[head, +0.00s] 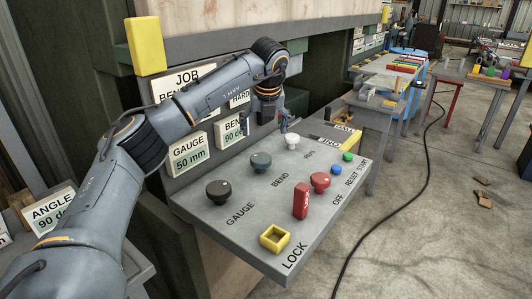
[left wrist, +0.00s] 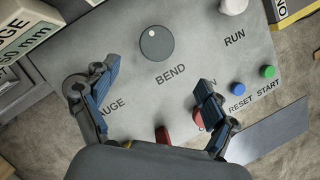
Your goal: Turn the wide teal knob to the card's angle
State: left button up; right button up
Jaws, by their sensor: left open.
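The wide teal knob (head: 260,162) stands on the sloping grey panel (head: 230,222) by the word BEND. In the left wrist view the teal knob (left wrist: 157,44) is round, with a pale dot near its top edge. My left gripper (head: 265,125) is open and empty above the back of the panel, apart from the knob. In the left wrist view its spread fingers (left wrist: 158,76) lie below the knob. A BEND card (head: 230,132) behind the panel reads 90, its right side cut off by my gripper. My right gripper is not in view.
The panel also bears a dark GAUGE knob (head: 219,192), white RUN knob (head: 292,142), red mushroom button (head: 320,181), red block (head: 301,201), yellow LOCK square (head: 274,238), and blue (head: 336,169) and green (head: 347,156) buttons. A GAUGE card (head: 188,154) reads 50 mm.

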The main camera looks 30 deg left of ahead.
pick_arm(q)
jog(key=p, duration=0.1)
send_near(261, 158)
jog(key=p+x, duration=0.2)
jog(key=x, duration=0.5)
jog(key=shift+w+f, duration=0.1)
jog(key=shift+w+a+f, duration=0.1)
jog(key=shift+a+f, duration=0.05)
jog(key=shift+f, duration=0.2)
jog(key=shift+a+f, duration=0.1)
jog(key=shift+f, duration=0.25)
jog(key=shift+w+f, duration=0.1)
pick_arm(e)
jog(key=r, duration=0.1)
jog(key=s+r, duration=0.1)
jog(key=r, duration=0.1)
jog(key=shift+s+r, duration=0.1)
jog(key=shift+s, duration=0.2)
pick_arm(q)
jog(key=shift+c, duration=0.2)
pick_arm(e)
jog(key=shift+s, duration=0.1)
pick_arm(q)
jog(key=c, duration=1.1)
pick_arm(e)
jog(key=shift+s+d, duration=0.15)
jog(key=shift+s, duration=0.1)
